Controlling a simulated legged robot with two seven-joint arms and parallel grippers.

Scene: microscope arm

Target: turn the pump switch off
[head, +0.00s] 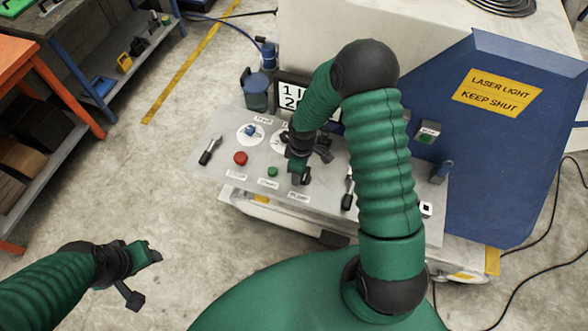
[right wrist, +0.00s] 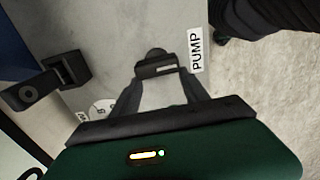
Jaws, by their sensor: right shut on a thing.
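The pump switch (right wrist: 155,57) is a dark knob with a light band, on the grey panel beside the white PUMP label (right wrist: 196,50) in the right wrist view. My right gripper (right wrist: 158,72) has one finger on each side of the switch and is shut on it. In the head view my right gripper (head: 300,176) reaches down onto the front of the panel (head: 325,208) and hides most of the switch. My left gripper (head: 146,274) is open and empty, over the floor at the lower left, away from the panel.
The panel also carries a red button (head: 240,158), a green button (head: 272,171), a white dial (head: 250,133) and black-handled levers (head: 209,151). A number display (head: 291,94) stands behind. A blue cover (head: 480,150) with a yellow laser sign rises at right.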

